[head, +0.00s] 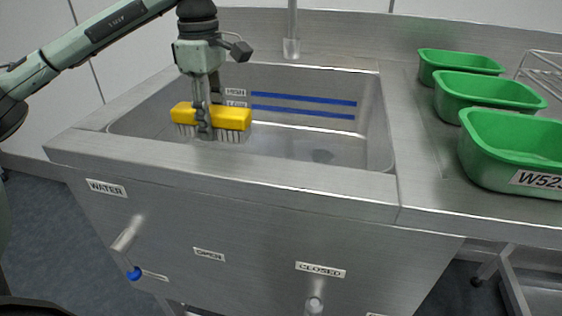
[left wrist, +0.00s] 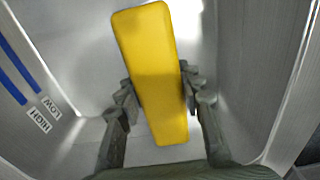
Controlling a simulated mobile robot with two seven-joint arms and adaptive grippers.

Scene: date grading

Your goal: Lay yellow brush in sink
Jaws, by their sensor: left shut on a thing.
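The yellow brush (head: 222,116) has a yellow back and pale bristles that point down. My left gripper (head: 204,128) is shut on it near its middle, with one finger in front of it in the head view. The brush is held over the sink (head: 330,148), near its front left part; I cannot tell whether the bristles touch the sink floor. In the left wrist view the brush (left wrist: 152,75) lies lengthwise between the two fingers (left wrist: 160,95), with metal sink walls around it. My right gripper is not in view.
A tap pipe (head: 291,45) stands behind. Green tubs (head: 485,95) stand on the right counter. The front rim (head: 230,172) edges the sink.

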